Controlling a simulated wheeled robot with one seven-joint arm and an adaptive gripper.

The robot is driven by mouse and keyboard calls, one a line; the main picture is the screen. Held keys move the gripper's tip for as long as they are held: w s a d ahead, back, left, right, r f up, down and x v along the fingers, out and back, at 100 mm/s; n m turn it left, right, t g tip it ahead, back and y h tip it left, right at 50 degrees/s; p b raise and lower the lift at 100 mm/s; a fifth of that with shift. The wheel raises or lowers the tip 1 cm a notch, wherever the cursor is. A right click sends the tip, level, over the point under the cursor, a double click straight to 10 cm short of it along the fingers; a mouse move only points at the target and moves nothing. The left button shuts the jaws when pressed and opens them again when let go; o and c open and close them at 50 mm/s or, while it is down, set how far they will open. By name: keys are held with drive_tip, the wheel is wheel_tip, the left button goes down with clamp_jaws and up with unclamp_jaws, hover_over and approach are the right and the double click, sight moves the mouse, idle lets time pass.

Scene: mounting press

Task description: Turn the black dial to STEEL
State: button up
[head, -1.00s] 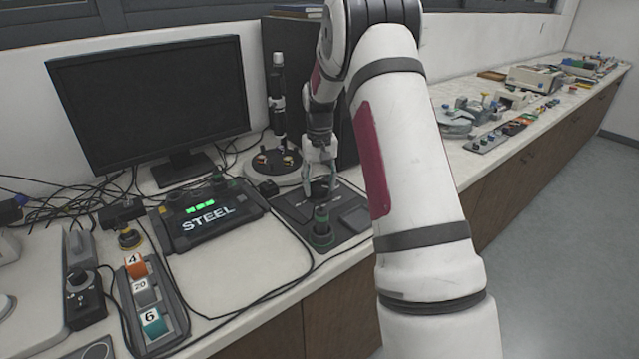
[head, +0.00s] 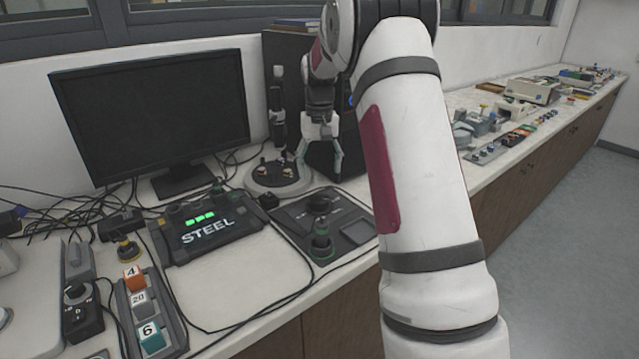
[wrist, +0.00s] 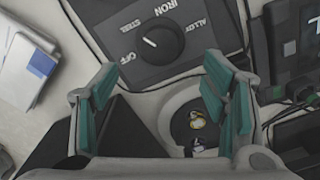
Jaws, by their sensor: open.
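The black dial (wrist: 161,43) sits on a dark panel (wrist: 205,65) marked OFF, STEEL, IRON and ALLOY. In the wrist view its white pointer line slants toward the STEEL label. In the head view the dial (head: 321,199) is at the back of the panel, behind a green-ringed knob (head: 321,238). The display box (head: 207,232) reads STEEL with green lights lit. My gripper (head: 319,165) is open and empty above the dial, apart from it. In the wrist view both fingers of my gripper (wrist: 161,72) are spread, with the dial beyond them.
A round base (head: 277,178) with an upright black tool stands beside my gripper. A monitor (head: 150,115) is at the back left. Blocks numbered 4, 20 and 6 sit in a holder (head: 166,325) at the front left. Cables cross the bench; bare bench (head: 240,285) lies before the display.

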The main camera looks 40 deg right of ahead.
drive_tip(key=shift+r, duration=1.5)
